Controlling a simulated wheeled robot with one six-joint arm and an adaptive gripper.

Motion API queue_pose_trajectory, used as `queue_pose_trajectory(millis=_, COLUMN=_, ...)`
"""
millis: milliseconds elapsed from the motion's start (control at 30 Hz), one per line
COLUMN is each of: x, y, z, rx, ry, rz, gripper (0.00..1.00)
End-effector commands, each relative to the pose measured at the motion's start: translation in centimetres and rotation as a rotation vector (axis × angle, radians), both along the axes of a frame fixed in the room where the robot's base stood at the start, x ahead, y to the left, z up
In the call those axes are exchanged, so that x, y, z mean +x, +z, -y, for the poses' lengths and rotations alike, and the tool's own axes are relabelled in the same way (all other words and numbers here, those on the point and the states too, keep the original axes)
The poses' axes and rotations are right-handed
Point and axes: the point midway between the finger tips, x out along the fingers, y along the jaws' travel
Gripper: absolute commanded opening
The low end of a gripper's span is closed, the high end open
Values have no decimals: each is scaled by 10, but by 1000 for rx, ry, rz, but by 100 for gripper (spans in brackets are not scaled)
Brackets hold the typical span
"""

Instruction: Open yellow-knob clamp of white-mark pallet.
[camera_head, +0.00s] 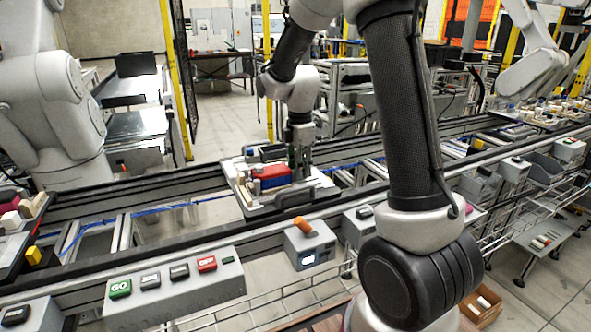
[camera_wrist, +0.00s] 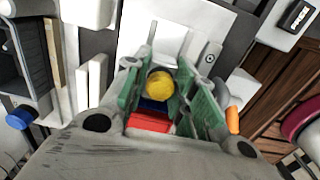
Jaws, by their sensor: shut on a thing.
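My gripper (camera_wrist: 162,88) has green finger pads, and they are closed around the yellow knob (camera_wrist: 160,84) of a clamp. The knob sits between the pads in the wrist view, with a red part (camera_wrist: 150,122) and a blue part behind it. In the head view my gripper (camera_head: 299,158) points down over the pallet (camera_head: 262,211), which carries red and blue parts (camera_head: 270,176). The knob is hidden there by the fingers. A white plate (camera_wrist: 190,28) shows beyond the fingers in the wrist view; I cannot tell whether it is the white mark. The clamp's arm is mostly hidden.
The pallet lies on a conveyor with raised rails. In front stand a button panel (camera_head: 178,284) and a grey box (camera_head: 309,246) with an orange knob (camera_head: 303,225). Another loaded pallet is at the far left, and more parts are at the far right.

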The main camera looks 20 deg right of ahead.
Motion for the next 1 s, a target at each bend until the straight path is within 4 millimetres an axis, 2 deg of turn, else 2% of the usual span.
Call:
queue_pose_trajectory(millis=667, x=1, y=0, z=25, rx=-1, ry=-1, rz=1, gripper=6)
queue_pose_trajectory(millis=700, x=1, y=0, z=25, rx=-1, ry=-1, rz=1, gripper=30)
queue_pose_trajectory(millis=767, x=0, y=0, z=25, rx=-1, ry=0, rz=1, gripper=41)
queue_pose_trajectory(millis=1000, x=0, y=0, z=24, rx=-1, ry=0, rz=1, gripper=41)
